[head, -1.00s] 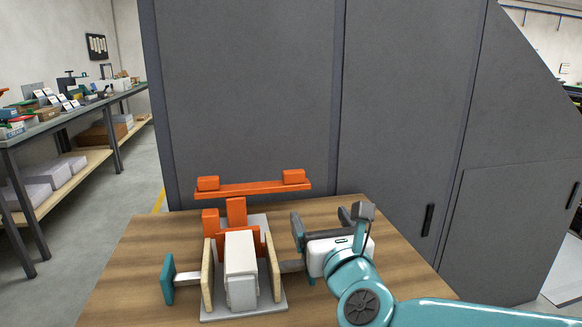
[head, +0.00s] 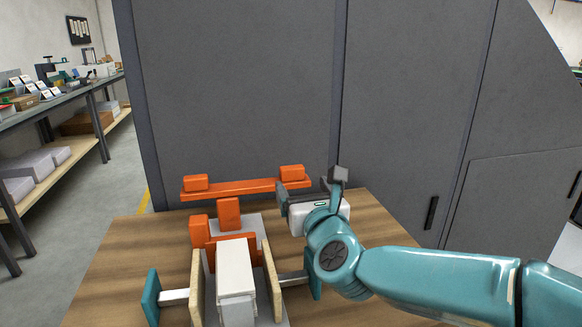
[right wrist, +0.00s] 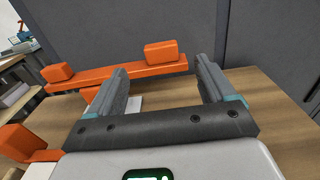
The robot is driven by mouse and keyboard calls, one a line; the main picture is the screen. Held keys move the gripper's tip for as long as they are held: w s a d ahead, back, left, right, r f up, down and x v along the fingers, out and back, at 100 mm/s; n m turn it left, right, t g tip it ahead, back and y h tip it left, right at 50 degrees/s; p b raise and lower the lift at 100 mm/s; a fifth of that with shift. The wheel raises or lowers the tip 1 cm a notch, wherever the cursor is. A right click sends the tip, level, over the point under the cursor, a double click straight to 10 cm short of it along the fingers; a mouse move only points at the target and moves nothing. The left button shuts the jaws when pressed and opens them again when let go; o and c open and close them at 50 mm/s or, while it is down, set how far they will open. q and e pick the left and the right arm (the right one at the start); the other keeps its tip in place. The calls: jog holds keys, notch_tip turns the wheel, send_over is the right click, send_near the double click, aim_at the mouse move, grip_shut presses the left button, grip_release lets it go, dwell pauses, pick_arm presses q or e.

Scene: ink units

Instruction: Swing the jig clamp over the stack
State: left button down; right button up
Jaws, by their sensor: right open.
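The orange jig clamp (head: 232,188) is a bar with a block at each end, raised behind the stack on an orange post. The white stack (head: 236,278) stands upright between two wooden side plates in the jig (head: 265,312). My right gripper (head: 303,186) is open at the right end of the clamp bar in the head view. My left gripper is out of view.
The jig sits on a wooden table (head: 120,262) with teal-ended pushers (head: 151,297) at its sides. A large grey cabinet (head: 240,90) stands close behind the table. A shelf bench (head: 60,106) stands at the far left. The table's right part is mostly clear.

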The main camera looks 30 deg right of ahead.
aim_at(293, 170)
jog(key=p+x, duration=0.1)
jog(key=x, duration=0.9)
jog(key=c, duration=1.4)
